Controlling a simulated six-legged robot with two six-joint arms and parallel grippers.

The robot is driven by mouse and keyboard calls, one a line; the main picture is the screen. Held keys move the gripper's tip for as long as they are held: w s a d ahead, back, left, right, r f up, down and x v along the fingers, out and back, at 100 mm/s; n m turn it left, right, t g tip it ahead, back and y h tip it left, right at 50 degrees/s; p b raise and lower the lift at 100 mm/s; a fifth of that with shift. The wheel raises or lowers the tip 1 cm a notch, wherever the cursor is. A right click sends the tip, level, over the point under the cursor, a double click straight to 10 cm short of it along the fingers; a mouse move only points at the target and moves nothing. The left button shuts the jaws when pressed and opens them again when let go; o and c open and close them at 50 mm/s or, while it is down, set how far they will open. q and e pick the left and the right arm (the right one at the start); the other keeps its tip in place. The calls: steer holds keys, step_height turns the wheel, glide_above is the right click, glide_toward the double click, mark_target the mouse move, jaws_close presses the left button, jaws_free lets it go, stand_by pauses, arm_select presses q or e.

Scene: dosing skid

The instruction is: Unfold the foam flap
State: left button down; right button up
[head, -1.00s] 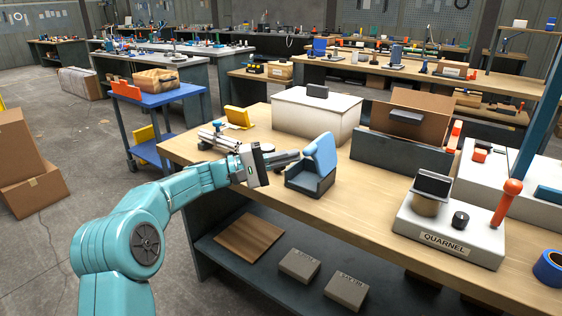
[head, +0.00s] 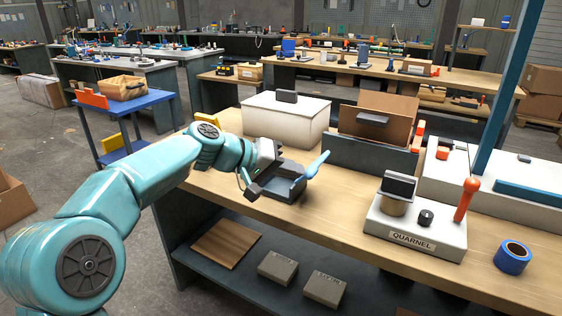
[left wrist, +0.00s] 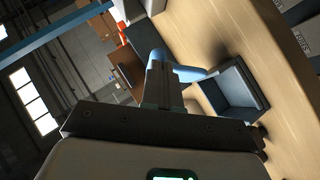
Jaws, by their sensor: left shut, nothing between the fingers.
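The light-blue foam flap (head: 312,169) is joined to the right side of a small dark grey-blue open box (head: 285,187) on the wooden bench. It leans outward to the right, seen nearly edge-on. My left gripper (head: 274,154) is over the left and far part of the box, shut and empty; its fingertips are hard to make out. In the left wrist view the shut fingers (left wrist: 158,78) overlap the flap (left wrist: 189,73), and the box (left wrist: 240,92) lies right of them. I cannot tell whether they touch the flap. My right gripper is not in view.
A white case (head: 285,118) and an upright brown panel (head: 377,122) stand behind the box. The white QUARNEL unit (head: 415,232) with an orange-topped handle and a blue tape roll (head: 512,257) are to the right. Bare bench lies between box and unit.

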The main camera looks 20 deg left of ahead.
mark_target(313, 177)
arm_select(q)
steer(key=shift+s+d+f+m+y+p, duration=0.1)
steer(key=shift+d+f+m+y+p, duration=0.1)
steer(key=shift+d+m+y+p, duration=0.7)
steer(key=shift+d+f+y+p, duration=0.25)
steer(key=shift+d+y, duration=0.15)
steer(key=shift+d, duration=0.1)
steer(key=shift+d+f+y+p, duration=0.2)
steer(key=shift+d+y+p, duration=0.05)
steer(key=shift+d+y, duration=0.2)
steer(key=shift+a+f, duration=0.1)
steer(key=shift+f, duration=0.05)
steer(key=shift+a, duration=0.1)
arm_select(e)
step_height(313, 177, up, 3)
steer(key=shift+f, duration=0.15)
arm_select(q)
steer(key=shift+r+p, duration=0.45)
steer(key=shift+r, duration=0.35)
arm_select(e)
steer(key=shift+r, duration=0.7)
